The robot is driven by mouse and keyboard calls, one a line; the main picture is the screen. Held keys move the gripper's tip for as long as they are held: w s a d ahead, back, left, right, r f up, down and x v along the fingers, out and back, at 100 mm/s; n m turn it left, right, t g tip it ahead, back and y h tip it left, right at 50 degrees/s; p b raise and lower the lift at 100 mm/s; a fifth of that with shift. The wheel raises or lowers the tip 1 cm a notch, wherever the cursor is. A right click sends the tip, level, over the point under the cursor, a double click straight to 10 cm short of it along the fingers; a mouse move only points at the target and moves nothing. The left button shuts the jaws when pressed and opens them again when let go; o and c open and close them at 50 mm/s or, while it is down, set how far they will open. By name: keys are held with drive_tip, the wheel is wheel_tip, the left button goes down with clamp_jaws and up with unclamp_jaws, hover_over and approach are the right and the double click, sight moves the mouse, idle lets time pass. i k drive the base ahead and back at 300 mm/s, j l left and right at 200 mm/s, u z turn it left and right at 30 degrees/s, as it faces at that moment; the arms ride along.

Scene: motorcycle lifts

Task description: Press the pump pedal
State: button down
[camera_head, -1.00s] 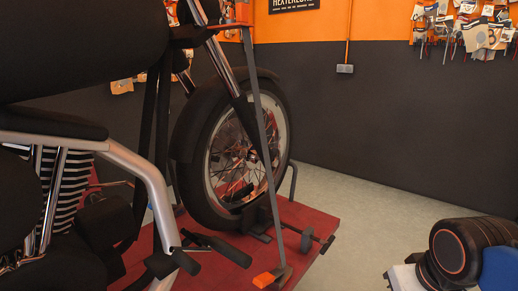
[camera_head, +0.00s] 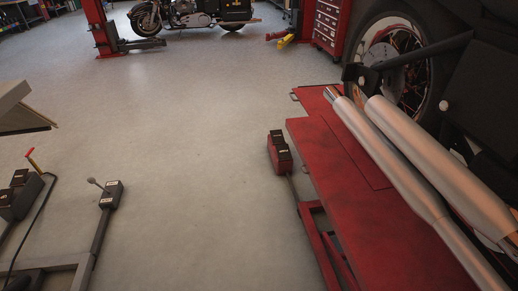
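A small red unit with dark pedal-like tops (camera_head: 280,152) stands on the floor beside the red lift platform (camera_head: 340,190), joined to the lift's frame by a thin bar. It may be the pump pedal; its details are too small to be sure. On the left, a dark grey box with a short lever (camera_head: 112,196) sits at the end of a grey floor frame (camera_head: 97,240). Near the left edge is another dark unit (camera_head: 22,192) with a red-tipped handle. My gripper is not in view, so nothing shows it touching any pedal.
A motorcycle's wheel (camera_head: 392,65) and exhaust pipes (camera_head: 420,180) stand over the red platform at right. A beige slanted panel (camera_head: 22,108) juts in at left. The grey floor (camera_head: 190,120) between the lifts is clear. Another motorcycle (camera_head: 195,14) stands at the back.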

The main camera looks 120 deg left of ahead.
sight(283, 151)
drive_tip(key=u, duration=4.1)
